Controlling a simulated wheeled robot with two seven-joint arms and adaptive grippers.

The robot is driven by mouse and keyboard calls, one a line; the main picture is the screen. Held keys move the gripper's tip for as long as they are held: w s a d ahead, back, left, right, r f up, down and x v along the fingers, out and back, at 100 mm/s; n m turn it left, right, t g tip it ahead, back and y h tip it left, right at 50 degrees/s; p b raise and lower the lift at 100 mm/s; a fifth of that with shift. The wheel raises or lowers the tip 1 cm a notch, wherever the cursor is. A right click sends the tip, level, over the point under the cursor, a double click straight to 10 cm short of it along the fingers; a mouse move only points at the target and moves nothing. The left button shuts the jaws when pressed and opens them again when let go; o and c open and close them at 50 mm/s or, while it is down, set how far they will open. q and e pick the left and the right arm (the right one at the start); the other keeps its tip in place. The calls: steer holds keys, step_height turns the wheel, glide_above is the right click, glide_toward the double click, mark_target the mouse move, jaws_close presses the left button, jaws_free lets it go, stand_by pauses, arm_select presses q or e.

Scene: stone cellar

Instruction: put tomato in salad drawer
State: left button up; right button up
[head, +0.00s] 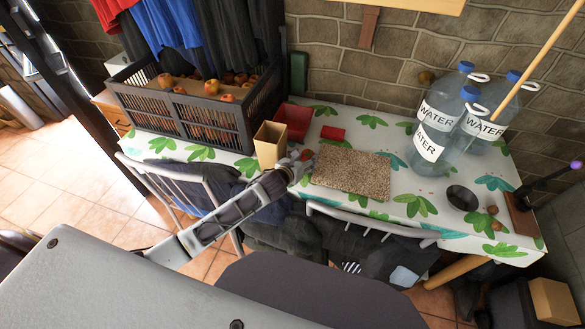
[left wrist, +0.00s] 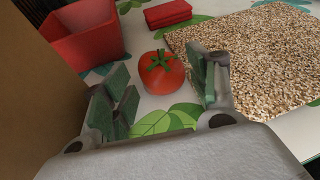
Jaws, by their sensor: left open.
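A red tomato (left wrist: 161,74) with a green calyx sits on the leaf-patterned table, between the spread green-padded fingers of my left gripper (left wrist: 160,88) in the left wrist view. The gripper is open and holds nothing; I cannot tell whether a finger touches the tomato. In the head view my left gripper (head: 300,160) is over the table's near side, and the tomato (head: 307,154) shows just past it, partly hidden. I see nothing that I can surely call the salad drawer. My right gripper is not in view.
A brown box (head: 269,146) stands left of the gripper, with a red open container (head: 293,121) behind. A speckled mat (head: 351,172) lies to the right. A dark crate (head: 190,118) of fruit and water bottles (head: 437,132) also stand there. Chairs (head: 372,228) line the near edge.

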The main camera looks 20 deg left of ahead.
arm_select(q)
steer(key=shift+p+v, duration=0.3)
steer(key=shift+v, duration=4.3)
